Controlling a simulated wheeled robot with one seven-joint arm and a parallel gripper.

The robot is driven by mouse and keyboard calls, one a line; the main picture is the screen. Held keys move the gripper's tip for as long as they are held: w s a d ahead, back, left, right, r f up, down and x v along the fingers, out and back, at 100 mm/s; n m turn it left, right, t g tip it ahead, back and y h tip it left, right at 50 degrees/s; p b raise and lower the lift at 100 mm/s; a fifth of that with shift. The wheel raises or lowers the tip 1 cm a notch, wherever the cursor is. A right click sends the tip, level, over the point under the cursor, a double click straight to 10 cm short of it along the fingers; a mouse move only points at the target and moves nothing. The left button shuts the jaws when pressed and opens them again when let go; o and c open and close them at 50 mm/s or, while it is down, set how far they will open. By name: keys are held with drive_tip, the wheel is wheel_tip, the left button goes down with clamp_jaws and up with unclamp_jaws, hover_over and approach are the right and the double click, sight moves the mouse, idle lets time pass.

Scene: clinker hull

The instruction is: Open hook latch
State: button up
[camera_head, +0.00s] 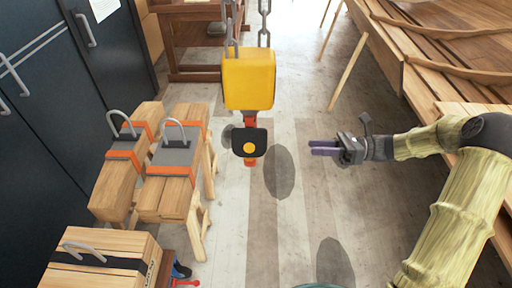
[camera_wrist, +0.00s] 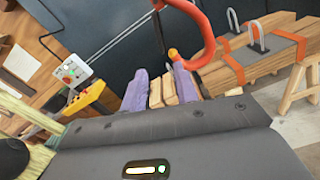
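A yellow hoist block (camera_head: 249,78) hangs on chains in the middle of the head view. Below it hangs a red hook (camera_head: 250,162) with a black part (camera_head: 240,141) bearing a yellow round spot. In the wrist view the red hook (camera_wrist: 205,30) curves in from the top, with a small orange-yellow rounded end (camera_wrist: 173,54) just beyond my fingertips. My gripper (camera_head: 325,147) is to the right of the hook in the head view, apart from it. Its purple fingers are spread with a gap, empty, in the wrist view (camera_wrist: 160,84). I cannot tell whether the latch is open.
Wooden beams with grey-and-orange straps and metal shackles (camera_head: 177,156) rest on trestles at left. A strapped wooden crate (camera_head: 105,260) is at lower left. Dark cabinets (camera_head: 60,100) line the left; a wooden hull (camera_head: 440,60) is at right. Floor between is clear.

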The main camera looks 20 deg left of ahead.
sight(256, 150)
drive_tip(key=p+x, duration=0.4)
drive_tip(key=x, duration=1.3)
drive_tip(key=shift+s+a+f+p, duration=0.1)
drive_tip(key=shift+s+a+p, duration=0.1)
drive_tip(key=shift+p, duration=0.1)
